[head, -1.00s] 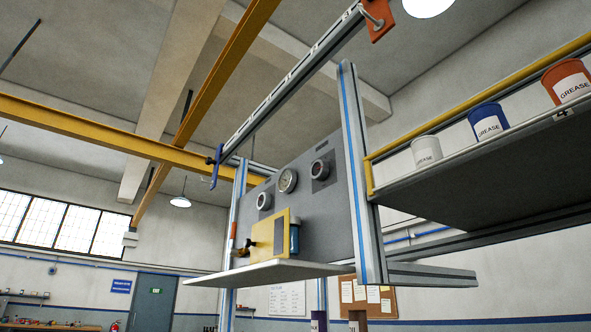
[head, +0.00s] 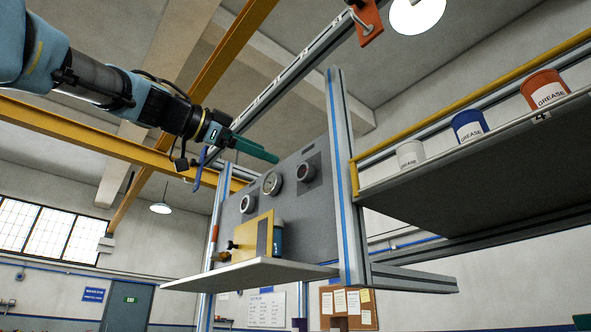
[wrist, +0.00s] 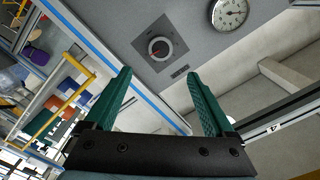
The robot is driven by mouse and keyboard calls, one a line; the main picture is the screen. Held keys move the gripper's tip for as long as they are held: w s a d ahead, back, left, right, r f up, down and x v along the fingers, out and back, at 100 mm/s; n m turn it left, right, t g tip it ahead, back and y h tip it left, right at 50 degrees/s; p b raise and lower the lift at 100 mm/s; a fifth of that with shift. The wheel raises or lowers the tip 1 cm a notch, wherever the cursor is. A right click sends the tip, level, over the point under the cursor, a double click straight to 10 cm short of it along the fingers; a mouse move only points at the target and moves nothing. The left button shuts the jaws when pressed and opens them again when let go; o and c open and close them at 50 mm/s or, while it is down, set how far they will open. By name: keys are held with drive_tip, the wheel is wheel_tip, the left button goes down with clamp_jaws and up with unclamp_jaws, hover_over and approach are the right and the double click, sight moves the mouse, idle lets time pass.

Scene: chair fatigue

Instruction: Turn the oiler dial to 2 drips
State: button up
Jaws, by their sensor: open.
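A grey upright panel (head: 318,220) carries two round knobs and a gauge (head: 271,183) between them. The right knob (head: 304,172) sits on a darker square plate; the left knob (head: 247,203) is lower. In the wrist view a dial (wrist: 160,48) with a red mark toward its lower left sits on a dark plate, beside the gauge (wrist: 231,12). Its lettering is too small to read. My gripper (head: 262,150) reaches in from the upper left, above the panel. In the wrist view my gripper (wrist: 160,76) is open and empty, with the dial seen beyond its fingertips, apart from them.
A pale shelf (head: 262,274) below the panel holds a yellow box (head: 250,238). A metal post (head: 346,180) with a blue stripe stands right of the panel. A blue clamp (head: 199,168) hangs near my wrist. Grease cans (head: 468,125) stand on a high right shelf.

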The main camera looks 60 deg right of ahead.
sight(303, 170)
drive_tip(key=p+x, duration=0.5)
drive_tip(key=x, duration=0.4)
drive_tip(key=shift+d+p, duration=0.2)
drive_tip(key=shift+p, duration=0.2)
drive_tip(key=shift+s+d+f, duration=0.1)
drive_tip(key=shift+d, duration=0.4)
drive_tip(key=c, duration=1.4)
